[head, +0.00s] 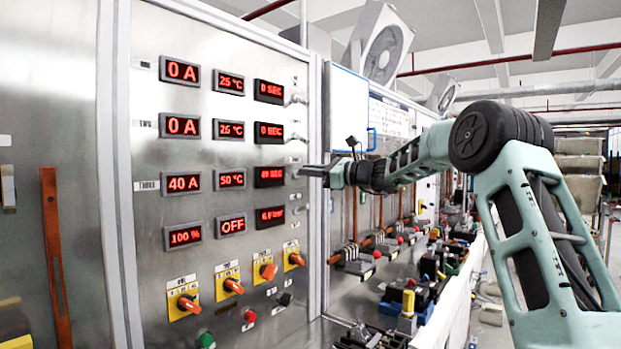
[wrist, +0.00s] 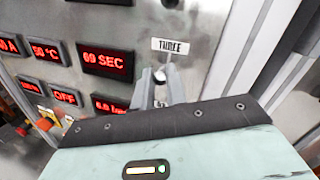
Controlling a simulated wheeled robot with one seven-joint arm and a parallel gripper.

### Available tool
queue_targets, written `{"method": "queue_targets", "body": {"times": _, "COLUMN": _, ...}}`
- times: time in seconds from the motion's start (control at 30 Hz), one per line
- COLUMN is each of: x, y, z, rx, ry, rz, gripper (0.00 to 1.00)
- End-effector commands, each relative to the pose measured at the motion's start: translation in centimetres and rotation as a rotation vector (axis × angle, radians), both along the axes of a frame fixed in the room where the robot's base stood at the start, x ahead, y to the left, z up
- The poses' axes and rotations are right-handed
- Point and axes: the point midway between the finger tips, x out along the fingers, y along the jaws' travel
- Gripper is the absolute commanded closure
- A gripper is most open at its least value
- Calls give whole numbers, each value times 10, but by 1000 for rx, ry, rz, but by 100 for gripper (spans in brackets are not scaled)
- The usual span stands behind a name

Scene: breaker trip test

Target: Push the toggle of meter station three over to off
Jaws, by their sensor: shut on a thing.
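The row labelled THREE (head: 146,185) on the metal panel has red displays showing 40 A (head: 182,183) and 50 °C (head: 231,180). Its seconds display (head: 269,177) also shows in the wrist view (wrist: 105,62). My gripper (head: 304,171) reaches the panel from the right at this row. In the wrist view, my gripper (wrist: 161,92) is shut on the small metal toggle of station three (wrist: 160,75), just below the THREE label (wrist: 171,46). The toggle's lower part is hidden between the fingers, and I cannot tell which way it leans.
Two more toggles (head: 297,99) (head: 297,137) stand above, beside rows reading 0 A. An OFF display (head: 232,225), orange rotary knobs (head: 234,286), a green button (head: 205,339) and a red button (head: 250,316) are lower down. A panel frame edge (head: 315,120) stands close to my gripper.

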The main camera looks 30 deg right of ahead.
Motion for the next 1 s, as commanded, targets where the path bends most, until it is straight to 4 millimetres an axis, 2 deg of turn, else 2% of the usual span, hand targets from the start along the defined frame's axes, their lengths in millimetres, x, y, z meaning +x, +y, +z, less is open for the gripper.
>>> {"method": "queue_targets", "body": {"times": 0.03, "x": -1, "y": -1, "z": -10, "rx": 6, "ry": -20, "rz": -3, "gripper": 100}}
{"method": "queue_targets", "body": {"times": 0.23, "x": -2, "y": -2, "z": -19, "rx": 41, "ry": -114, "rz": -3, "gripper": 100}}
{"method": "queue_targets", "body": {"times": 1.0, "x": 0, "y": -2, "z": -40, "rx": 201, "ry": -544, "rz": -4, "gripper": 100}}
